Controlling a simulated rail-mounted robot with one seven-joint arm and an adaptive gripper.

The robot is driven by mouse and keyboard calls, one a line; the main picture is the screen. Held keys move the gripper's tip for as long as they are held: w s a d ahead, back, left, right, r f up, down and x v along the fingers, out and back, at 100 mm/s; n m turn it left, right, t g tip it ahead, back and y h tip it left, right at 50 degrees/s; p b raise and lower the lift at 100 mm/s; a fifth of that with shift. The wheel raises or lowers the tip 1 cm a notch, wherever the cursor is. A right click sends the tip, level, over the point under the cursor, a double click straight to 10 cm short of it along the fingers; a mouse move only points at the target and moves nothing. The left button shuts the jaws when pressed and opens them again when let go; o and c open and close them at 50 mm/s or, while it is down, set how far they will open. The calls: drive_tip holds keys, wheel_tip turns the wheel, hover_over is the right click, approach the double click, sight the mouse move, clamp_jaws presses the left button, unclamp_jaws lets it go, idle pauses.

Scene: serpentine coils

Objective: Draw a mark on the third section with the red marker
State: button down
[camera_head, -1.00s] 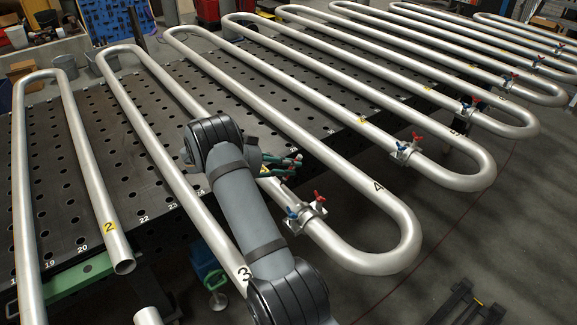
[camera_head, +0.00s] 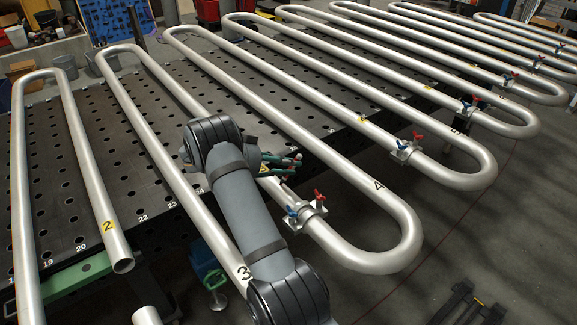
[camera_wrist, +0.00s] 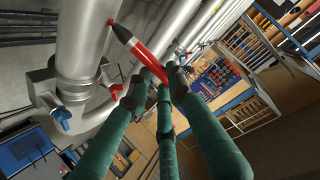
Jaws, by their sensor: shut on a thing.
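The red marker (camera_wrist: 151,58) is held between the green fingers of my gripper (camera_wrist: 160,82), with its dark end and small red tip pointing up and left. The tip is at or very close to the silver pipe (camera_wrist: 85,45); I cannot tell whether the red spot there is only the tip or also ink. In the head view my gripper (camera_head: 288,162) is beside the pipe run with the red and blue valve handles (camera_head: 305,205), behind my arm. My arm covers part of the pipe labelled 3 (camera_head: 243,272). The marker is too small to make out there.
The clamp fitting with blue and red handles (camera_wrist: 62,118) sits close to my fingers. Parallel silver pipes (camera_head: 400,225), one labelled 4, run over a black perforated table (camera_head: 130,150). Open floor (camera_head: 420,270) lies at front right.

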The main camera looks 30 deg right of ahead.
drive_tip(key=shift+a+b, duration=0.3)
drive_tip(key=shift+b, duration=0.15)
idle(0.3)
wheel_tip(320, 180, up, 6)
drive_tip(key=shift+f, duration=0.1)
idle(0.5)
drive_tip(key=shift+d, duration=0.1)
idle(0.4)
